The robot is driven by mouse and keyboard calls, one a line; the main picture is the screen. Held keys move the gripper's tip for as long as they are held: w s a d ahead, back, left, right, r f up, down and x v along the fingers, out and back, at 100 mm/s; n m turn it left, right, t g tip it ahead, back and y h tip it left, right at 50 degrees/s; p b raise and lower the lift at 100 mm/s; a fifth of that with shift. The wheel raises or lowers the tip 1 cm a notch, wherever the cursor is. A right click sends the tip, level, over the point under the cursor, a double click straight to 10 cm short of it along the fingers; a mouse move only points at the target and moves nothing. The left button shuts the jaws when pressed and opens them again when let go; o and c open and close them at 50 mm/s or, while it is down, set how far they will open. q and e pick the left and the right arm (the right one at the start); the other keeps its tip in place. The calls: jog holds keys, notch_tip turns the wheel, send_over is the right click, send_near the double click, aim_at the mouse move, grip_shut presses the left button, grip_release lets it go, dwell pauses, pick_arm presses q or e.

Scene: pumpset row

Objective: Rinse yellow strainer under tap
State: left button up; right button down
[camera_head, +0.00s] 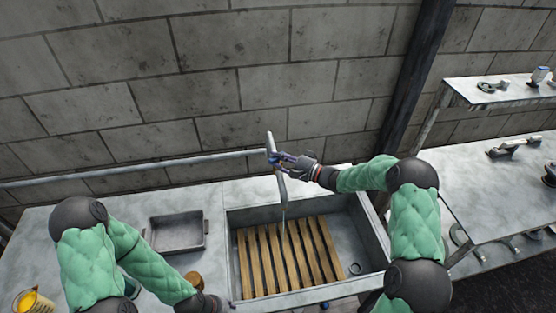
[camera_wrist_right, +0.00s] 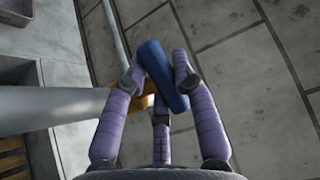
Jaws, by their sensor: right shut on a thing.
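The grey tap (camera_head: 270,150) stands at the back of the sink (camera_head: 375,235), its spout over the slatted wooden rack. A thin pale line, seemingly water, hangs below the spout. My right gripper (camera_head: 284,160) is at the tap's upper part, shut on a blue handle (camera_wrist_right: 163,75), which sits between the purple fingers in the right wrist view (camera_wrist_right: 160,78). A yellow item (camera_head: 35,301) is at the lower left corner, partly cut off; I cannot tell whether it is the strainer. My left arm reaches the sink's front left, its gripper below the picture.
A grey metal tray (camera_head: 177,233) lies on the counter left of the sink. A small brown round item (camera_head: 193,279) is beside my left forearm. A metal table (camera_head: 480,190) and raised shelf (camera_head: 500,93) with small items stand right. A pipe runs along the wall.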

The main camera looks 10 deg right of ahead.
jog(key=shift+g+y, duration=0.3)
jog(key=shift+g, duration=0.1)
jog(key=c, duration=1)
grip_release()
jog(key=shift+w+a, duration=0.1)
jog(key=v, duration=1.2)
